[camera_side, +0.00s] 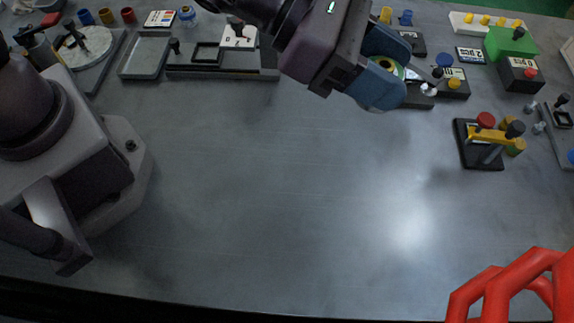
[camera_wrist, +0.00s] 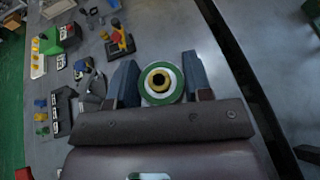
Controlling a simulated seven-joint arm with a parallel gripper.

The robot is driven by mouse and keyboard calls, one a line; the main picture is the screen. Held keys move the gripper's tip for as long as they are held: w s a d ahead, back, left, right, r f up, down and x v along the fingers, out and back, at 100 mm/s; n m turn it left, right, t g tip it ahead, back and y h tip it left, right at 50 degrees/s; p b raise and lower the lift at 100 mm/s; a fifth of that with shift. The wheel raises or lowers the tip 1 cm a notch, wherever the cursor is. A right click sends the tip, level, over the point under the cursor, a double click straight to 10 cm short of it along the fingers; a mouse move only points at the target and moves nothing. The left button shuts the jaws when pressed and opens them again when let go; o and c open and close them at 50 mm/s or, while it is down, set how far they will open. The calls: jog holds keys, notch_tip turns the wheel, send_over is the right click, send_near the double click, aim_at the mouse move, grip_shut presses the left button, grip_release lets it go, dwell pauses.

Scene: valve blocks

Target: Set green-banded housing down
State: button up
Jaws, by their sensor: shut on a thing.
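The green-banded housing (camera_wrist: 161,82) is round, with a green outer ring, a pale ring and a yellow ring around a dark centre. My gripper (camera_wrist: 160,70) is shut on it, with one blue finger on each side. In the side view the housing (camera_side: 391,67) shows only in part between the blue fingers of my gripper (camera_side: 385,72); the near finger hides much of it. The gripper is tilted. It appears to hold the housing above the grey table (camera_side: 270,190), but the exact gap is hard to tell.
Dark blocks with a yellow knob (camera_side: 454,83) stand just right of the gripper. A black stand with a yellow clamp (camera_side: 487,140) is farther right. Trays (camera_side: 145,57) line the back left. A red frame (camera_side: 515,285) stands front right. The table's middle is clear.

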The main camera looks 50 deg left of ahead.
jog(key=f, duration=2.5)
jog(key=shift+s+d, duration=0.3)
jog(key=shift+d, duration=0.05)
jog(key=o, duration=1)
jog(key=shift+f, duration=0.15)
